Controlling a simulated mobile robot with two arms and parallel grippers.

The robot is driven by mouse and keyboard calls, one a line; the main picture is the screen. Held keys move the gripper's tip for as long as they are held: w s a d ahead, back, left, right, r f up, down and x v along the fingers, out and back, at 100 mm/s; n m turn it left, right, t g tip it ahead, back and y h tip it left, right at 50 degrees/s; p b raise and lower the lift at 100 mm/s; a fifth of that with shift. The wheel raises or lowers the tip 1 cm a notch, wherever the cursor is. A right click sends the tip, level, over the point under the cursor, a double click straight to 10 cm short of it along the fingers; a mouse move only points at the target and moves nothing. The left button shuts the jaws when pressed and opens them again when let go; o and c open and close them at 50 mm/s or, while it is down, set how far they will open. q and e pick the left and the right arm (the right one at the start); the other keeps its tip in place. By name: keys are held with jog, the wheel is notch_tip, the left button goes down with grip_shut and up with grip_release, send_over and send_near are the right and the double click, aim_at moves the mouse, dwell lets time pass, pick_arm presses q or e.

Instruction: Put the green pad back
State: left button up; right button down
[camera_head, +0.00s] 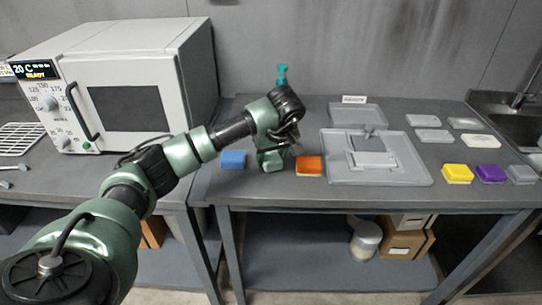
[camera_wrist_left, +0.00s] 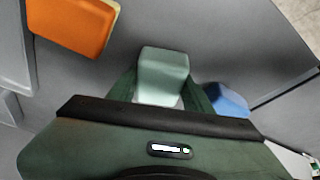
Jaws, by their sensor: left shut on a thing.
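The green pad (camera_wrist_left: 163,72) is a pale green block between the two fingers of my left gripper (camera_wrist_left: 162,92) in the left wrist view. My left gripper is shut on it. In the head view my left gripper (camera_head: 272,158) is low over the front of the bench, between a blue pad (camera_head: 233,159) and an orange pad (camera_head: 309,166). I cannot tell whether the green pad touches the bench. My right gripper is not in view.
A grey tray (camera_head: 411,172) with a fixture lies right of the orange pad. Yellow (camera_head: 457,173), purple (camera_head: 491,173) and grey (camera_head: 522,174) pads sit farther right. A teal-topped bottle (camera_head: 282,74) stands behind my gripper. A white oven (camera_head: 130,85) stands at left.

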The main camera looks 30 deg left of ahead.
pick_arm(q)
jog(key=shift+f, duration=0.1)
jog(key=o, duration=1.3)
jog(key=b+v, duration=0.1)
jog(key=v, duration=1.1)
